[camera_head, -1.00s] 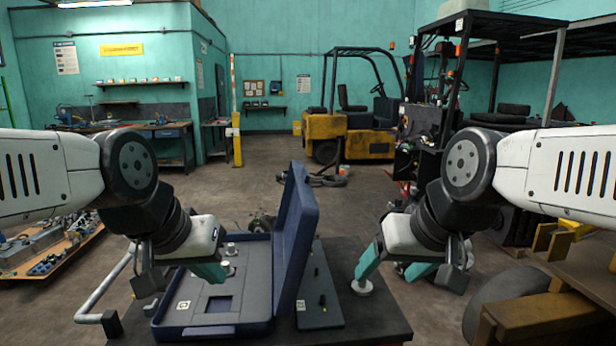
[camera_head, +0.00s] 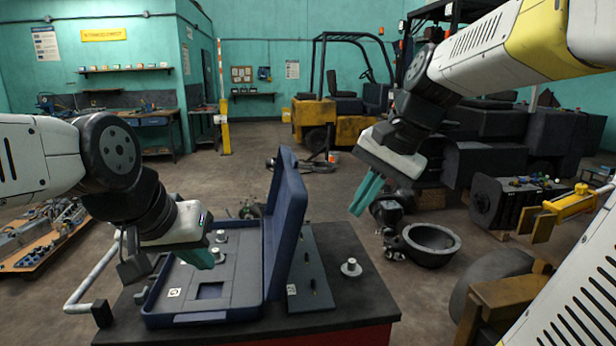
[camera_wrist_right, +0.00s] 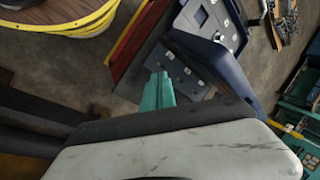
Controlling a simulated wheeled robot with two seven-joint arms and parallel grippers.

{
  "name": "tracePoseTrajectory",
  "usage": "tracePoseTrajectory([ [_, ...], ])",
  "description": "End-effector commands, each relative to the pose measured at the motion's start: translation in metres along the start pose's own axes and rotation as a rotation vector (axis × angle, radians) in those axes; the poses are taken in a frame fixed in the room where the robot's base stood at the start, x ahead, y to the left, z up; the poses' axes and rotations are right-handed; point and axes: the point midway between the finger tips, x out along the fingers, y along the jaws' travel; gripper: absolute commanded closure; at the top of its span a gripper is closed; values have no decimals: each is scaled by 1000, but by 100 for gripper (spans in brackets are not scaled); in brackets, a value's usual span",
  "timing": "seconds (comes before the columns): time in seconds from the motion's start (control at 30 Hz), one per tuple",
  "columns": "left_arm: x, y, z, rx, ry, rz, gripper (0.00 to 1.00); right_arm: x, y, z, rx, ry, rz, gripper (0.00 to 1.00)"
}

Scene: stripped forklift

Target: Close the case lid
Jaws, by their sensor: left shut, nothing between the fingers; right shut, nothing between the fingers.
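The blue case (camera_head: 230,318) lies on a dark cart top, with its lid (camera_head: 290,225) standing up on the right side of its base. The case also shows in the right wrist view, where the lid (camera_wrist_right: 215,58) is seen from above. My left gripper (camera_head: 204,260) is shut and empty, above the left part of the open case. My right gripper (camera_head: 364,195) is shut and empty, raised in the air to the right of the lid and apart from it. Its green fingers (camera_wrist_right: 158,92) show in the right wrist view.
A dark panel (camera_head: 314,285) lies right of the lid, and a small metal knob piece (camera_head: 351,268) sits on the cart top (camera_head: 365,315). A metal bowl (camera_head: 431,243) stands on the floor at right. A yellow forklift (camera_head: 340,108) is behind.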

Motion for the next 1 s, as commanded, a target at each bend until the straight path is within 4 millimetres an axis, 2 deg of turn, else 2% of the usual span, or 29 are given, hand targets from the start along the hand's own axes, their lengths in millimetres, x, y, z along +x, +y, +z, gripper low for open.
tracePoseTrajectory([
  [0.03,0,0,0,0,0,0,100,1,-10,-18,109,-60,-9,100],
  [0.23,0,0,0,0,0,0,100,0,-47,-82,531,-324,-56,100],
  [0.4,0,0,0,0,0,0,100,-1,-58,-136,812,-549,-80,100],
  [0.5,0,0,0,0,0,0,100,-3,-56,-159,921,-653,-86,100],
  [0.6,0,0,0,0,0,0,100,-5,-53,-174,983,-720,-88,100],
  [0.73,0,0,0,0,0,0,100,-4,-52,-179,1014,-756,-87,100],
  [0.87,0,0,0,0,0,0,100,4,-58,-172,1015,-761,-85,100],
  [1.0,0,0,0,0,0,0,100,23,-68,-158,1016,-760,-84,100],
])
